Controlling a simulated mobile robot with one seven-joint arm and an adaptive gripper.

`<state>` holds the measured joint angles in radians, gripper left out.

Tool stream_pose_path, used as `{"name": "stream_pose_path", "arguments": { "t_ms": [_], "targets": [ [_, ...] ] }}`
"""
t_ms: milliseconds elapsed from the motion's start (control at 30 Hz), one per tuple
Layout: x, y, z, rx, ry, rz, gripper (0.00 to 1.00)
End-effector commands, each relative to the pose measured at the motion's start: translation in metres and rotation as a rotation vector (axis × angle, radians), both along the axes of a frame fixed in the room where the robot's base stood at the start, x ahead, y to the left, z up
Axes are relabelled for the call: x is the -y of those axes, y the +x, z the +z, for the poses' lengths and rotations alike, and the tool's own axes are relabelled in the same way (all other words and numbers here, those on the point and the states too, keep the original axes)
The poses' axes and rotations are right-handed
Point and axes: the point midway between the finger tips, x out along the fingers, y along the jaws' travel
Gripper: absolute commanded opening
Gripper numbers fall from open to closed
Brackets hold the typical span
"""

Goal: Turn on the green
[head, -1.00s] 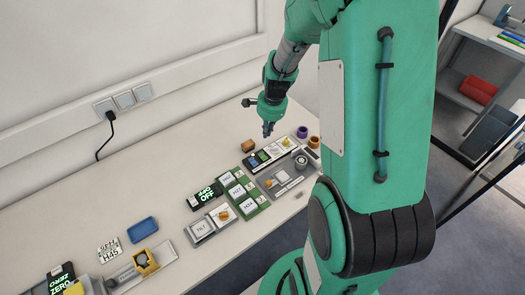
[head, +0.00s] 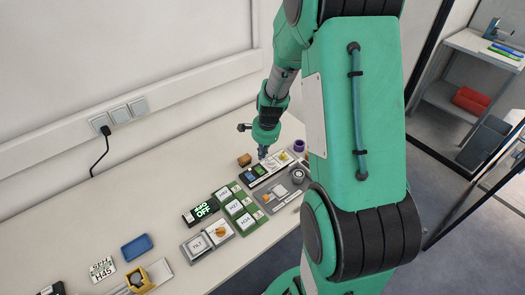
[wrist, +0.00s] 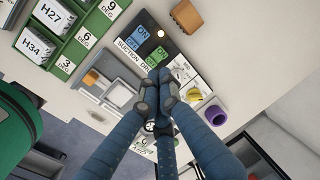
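A dark switch panel (wrist: 145,48) lies on the table, with green and blue ON/OFF buttons and the word SUCTION along its edge. In the head view the panel (head: 254,173) is below my gripper (head: 263,154). In the wrist view my gripper (wrist: 160,78) has its fingertips together with nothing seen between them. The green button is uncovered.
An orange-brown block (wrist: 187,16) and a purple ring (wrist: 215,115) stand nearby. A green tray with labelled tiles (head: 228,207) lies to the left. A black OFF display (head: 200,211) stands farther left.

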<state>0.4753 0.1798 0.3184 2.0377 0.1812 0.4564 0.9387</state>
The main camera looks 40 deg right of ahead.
Motion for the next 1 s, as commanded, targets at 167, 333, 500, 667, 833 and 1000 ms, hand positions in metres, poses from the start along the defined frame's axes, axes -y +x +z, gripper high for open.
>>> {"name": "stream_pose_path", "arguments": {
  "t_ms": [167,333,500,667,833,1000],
  "targets": [
    [-0.001,0.005,-0.033,-0.003,0.002,0.0,0.0],
    [-0.001,0.009,-0.058,-0.002,0.001,-0.001,0.0],
    [0.0,0.013,-0.074,-0.001,0.0,0.0,0.0],
    [0.0,0.014,-0.081,-0.001,0.0,0.001,0.0],
    [0.0,0.015,-0.082,0.0,0.0,0.0,0.0],
    [0.0,0.014,-0.082,0.0,0.0,0.0,0.0]
  ]
}}
